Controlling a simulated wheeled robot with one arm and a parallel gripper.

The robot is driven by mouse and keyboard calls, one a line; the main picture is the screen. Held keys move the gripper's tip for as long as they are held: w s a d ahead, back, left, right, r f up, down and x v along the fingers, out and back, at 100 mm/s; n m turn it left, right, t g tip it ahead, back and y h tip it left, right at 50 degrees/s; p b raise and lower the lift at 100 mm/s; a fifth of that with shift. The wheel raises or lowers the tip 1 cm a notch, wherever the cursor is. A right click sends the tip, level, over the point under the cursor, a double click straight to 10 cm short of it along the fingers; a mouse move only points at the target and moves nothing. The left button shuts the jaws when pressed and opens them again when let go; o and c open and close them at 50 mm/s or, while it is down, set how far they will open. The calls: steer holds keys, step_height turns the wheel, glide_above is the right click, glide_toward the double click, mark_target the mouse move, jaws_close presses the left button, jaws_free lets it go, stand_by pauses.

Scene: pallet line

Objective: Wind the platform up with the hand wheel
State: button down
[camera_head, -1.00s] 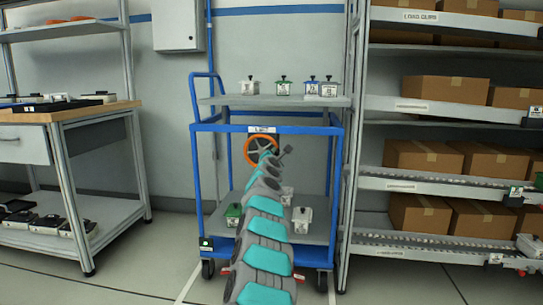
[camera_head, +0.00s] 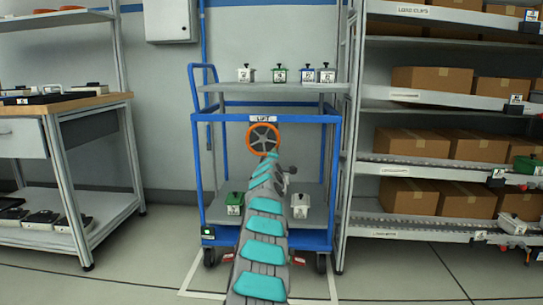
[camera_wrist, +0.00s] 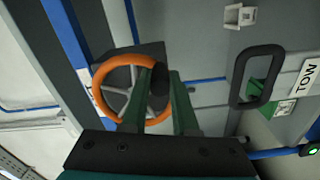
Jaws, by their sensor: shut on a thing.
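The hand wheel (camera_head: 264,138) has an orange rim and grey spokes and sits under a LIFT label (camera_head: 263,118) on the front of a blue-framed cart. It also shows in the wrist view (camera_wrist: 98,82). My gripper (camera_wrist: 162,80) is shut on the wheel's dark knob, which shows between the two green fingers. In the head view the gripper is small at the wheel's lower edge, partly hidden by my arm. The grey platform (camera_head: 300,87) stands level above the blue frame. Several small lidded boxes in white, green and blue stand on it.
The cart's lower shelf holds a green-lidded box (camera_head: 235,203) and a white one (camera_head: 300,205). A workbench (camera_head: 62,108) stands left, a rack of cartons (camera_head: 437,80) close on the right. A black loop handle (camera_wrist: 240,80) beside a TOW label is near my gripper.

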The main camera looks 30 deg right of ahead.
steer(key=shift+w+a+f+m+b, duration=0.35)
steer(key=shift+a+f+m+b, duration=0.25)
steer(key=shift+m, duration=0.6)
steer(key=c, duration=0.7)
jaws_free()
steer(key=shift+w, duration=0.1)
steer(key=shift+a+r, duration=0.1)
steer(key=shift+r, duration=0.05)
steer(key=shift+b+v, duration=0.75)
steer(key=shift+v, duration=3.1)
